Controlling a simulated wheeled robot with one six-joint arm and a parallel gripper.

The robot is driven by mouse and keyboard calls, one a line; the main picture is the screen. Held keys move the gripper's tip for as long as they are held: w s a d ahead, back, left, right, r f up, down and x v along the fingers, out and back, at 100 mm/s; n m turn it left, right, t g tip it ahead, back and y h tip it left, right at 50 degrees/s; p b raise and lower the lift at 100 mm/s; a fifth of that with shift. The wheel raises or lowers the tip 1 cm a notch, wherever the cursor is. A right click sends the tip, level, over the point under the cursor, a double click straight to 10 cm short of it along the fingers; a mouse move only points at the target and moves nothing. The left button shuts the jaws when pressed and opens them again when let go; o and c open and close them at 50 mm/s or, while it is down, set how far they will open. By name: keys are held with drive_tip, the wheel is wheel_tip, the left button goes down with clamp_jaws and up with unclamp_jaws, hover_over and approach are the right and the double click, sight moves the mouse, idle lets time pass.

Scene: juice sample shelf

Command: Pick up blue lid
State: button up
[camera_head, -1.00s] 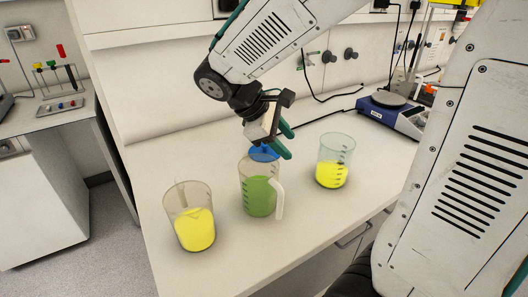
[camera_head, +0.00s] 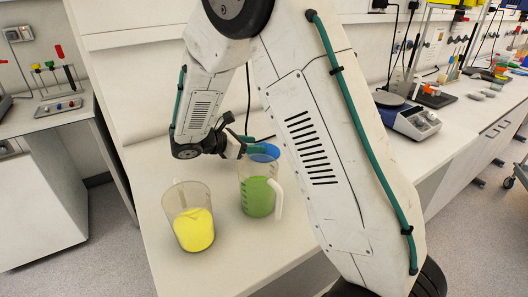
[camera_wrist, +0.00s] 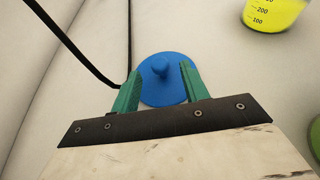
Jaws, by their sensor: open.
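The blue lid (camera_wrist: 163,94) is a flat round disc with a knob on top. In the wrist view it appears to lie on the white counter, its knob between my two teal fingers. My gripper (camera_wrist: 161,67) is open, with one finger on each side of the knob; I cannot tell whether they touch the lid. In the head view the lid (camera_head: 264,150) shows behind the rim of the jug of green liquid (camera_head: 258,196), and my gripper (camera_head: 250,146) reaches it from the left. My arm covers part of the counter there.
A beaker of yellow liquid (camera_head: 193,230) stands at the front left. A black cable (camera_wrist: 90,62) runs left of the lid. A blue stirrer (camera_head: 412,120) stands farther right.

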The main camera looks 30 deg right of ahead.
sight(262, 144)
drive_tip(key=x, duration=0.5)
drive_tip(key=shift+a, duration=0.1)
clamp_jaws()
drive_tip(key=shift+r, duration=0.15)
